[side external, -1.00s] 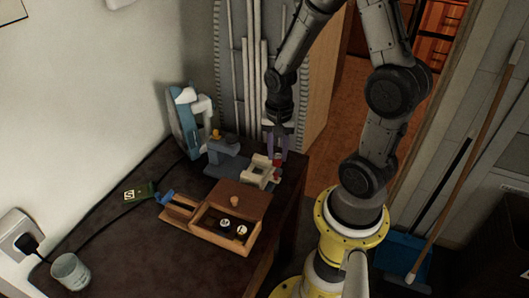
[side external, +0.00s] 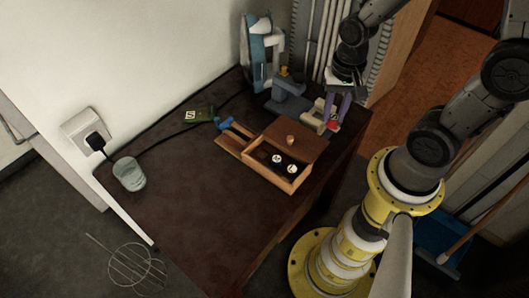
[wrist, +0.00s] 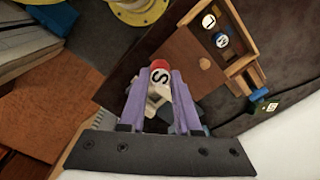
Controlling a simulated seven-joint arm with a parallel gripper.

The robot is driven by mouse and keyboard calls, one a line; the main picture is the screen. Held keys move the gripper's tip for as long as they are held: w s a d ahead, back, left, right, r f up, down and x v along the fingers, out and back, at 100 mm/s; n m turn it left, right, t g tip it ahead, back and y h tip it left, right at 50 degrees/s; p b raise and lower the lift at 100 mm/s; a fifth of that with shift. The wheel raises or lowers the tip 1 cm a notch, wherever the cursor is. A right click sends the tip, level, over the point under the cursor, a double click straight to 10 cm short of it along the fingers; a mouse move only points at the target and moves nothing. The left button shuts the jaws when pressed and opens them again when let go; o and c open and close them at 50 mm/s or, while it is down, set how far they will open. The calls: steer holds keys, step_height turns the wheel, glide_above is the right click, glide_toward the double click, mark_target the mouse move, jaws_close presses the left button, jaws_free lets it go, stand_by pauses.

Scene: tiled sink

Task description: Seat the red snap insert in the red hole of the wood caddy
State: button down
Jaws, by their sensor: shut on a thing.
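My gripper (side external: 337,122) has its purple fingers pointing down beside a small cream block at the back right of the table. In the side view the insert (side external: 333,126) is small and partly hidden by the fingers. The wood caddy (side external: 251,164) is an open-topped box with a lid-like panel and a side tray; it stands left of my gripper. I cannot make out its red hole.
The cream block (side external: 318,112) is close beside my fingers. A blue-grey stand (side external: 289,97) and a blue-and-white machine (side external: 262,50) stand behind. Two round pieces sit in the caddy. A glass (side external: 129,174) is far left; the front table is clear.

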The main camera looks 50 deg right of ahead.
steer(key=a+n, duration=0.4)
steer(key=a, duration=0.4)
steer(key=w+f, duration=0.3)
steer(key=w, duration=0.1)
steer(key=w+a+f, duration=0.1)
steer(key=w+f, duration=0.2)
steer(key=w, duration=0.2)
steer(key=w+a+f, duration=0.1)
steer(key=w+f, duration=0.3)
steer(key=shift+w+a+f, duration=0.1)
steer(key=shift+w+a, duration=0.15)
steer(key=shift+w, duration=0.05)
steer(key=shift+w+f, duration=0.2)
steer(key=shift+f, duration=1.55)
steer(key=shift+f, duration=0.1)
steer(key=c, duration=0.6)
jaws_free()
